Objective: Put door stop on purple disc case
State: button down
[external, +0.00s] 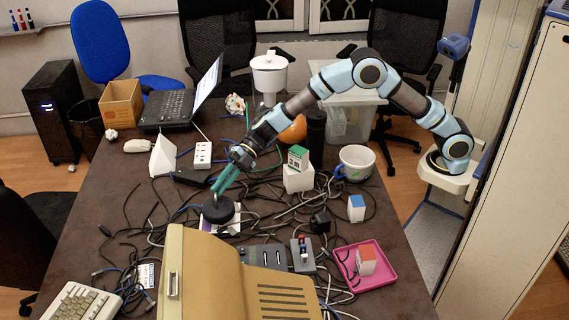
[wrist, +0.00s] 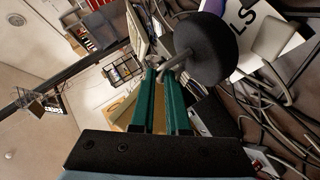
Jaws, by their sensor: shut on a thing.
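The door stop (external: 218,211) is a dark, round, thick disc with a bent metal handle. In the wrist view the door stop (wrist: 207,50) is beyond my fingertips, with its handle between them. My gripper (external: 217,191) points down with green fingers and is shut on the handle; it also shows in the wrist view (wrist: 163,80). The purple disc case (external: 207,226) is white and purple and lies under the door stop, mostly hidden by it. Its lettered face (wrist: 262,22) shows behind the door stop in the wrist view. I cannot tell whether the two touch.
Tangled cables (external: 270,205) surround the case. A beige computer case (external: 205,280) stands close in front. A green-and-white cube (external: 298,157) on a white box (external: 298,179), a mug (external: 356,163) and a pink tray (external: 375,278) are to the right. The table's left side is clearer.

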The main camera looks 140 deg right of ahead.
jog(key=shift+f, duration=1.15)
jog(key=c, duration=1.3)
grip_release()
jog(key=shift+f, duration=0.25)
jog(key=shift+c, duration=0.2)
jog(key=o, duration=0.4)
jog(key=shift+o, duration=0.2)
jog(key=shift+s+r, duration=0.1)
jog(key=shift+r, duration=0.1)
jog(key=v, duration=1.1)
jog(key=shift+s+b, duration=0.4)
jog(key=shift+b, duration=0.05)
jog(key=shift+r, duration=0.1)
